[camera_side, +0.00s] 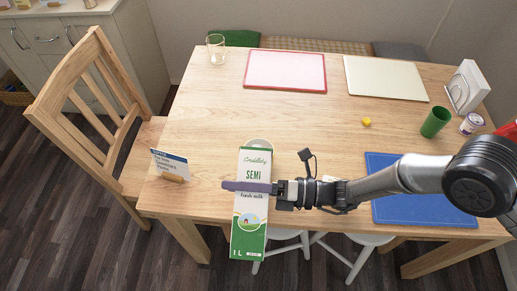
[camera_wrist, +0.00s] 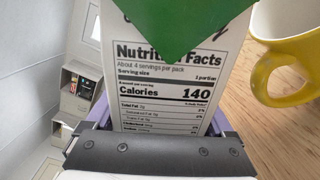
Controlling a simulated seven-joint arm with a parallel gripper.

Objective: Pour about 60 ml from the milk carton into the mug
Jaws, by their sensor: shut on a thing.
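The milk carton (camera_side: 252,210), white and green with "SEMI" on its face, is held across its middle by my gripper (camera_side: 247,187). It is tilted, with its top end towards the mug. My gripper also shows in the wrist view (camera_wrist: 160,140), its purple fingers closed on the carton's sides. The carton's nutrition panel (camera_wrist: 165,85) fills the middle there. I see no milk stream.
On the wooden table (camera_side: 310,125) are a small sign (camera_side: 170,165), a glass (camera_side: 216,48), a red-edged board (camera_side: 285,72), a cream board (camera_side: 385,79), a yellow ball (camera_side: 366,122), a green cup (camera_side: 435,122) and a blue mat (camera_side: 410,185). The table's middle is clear.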

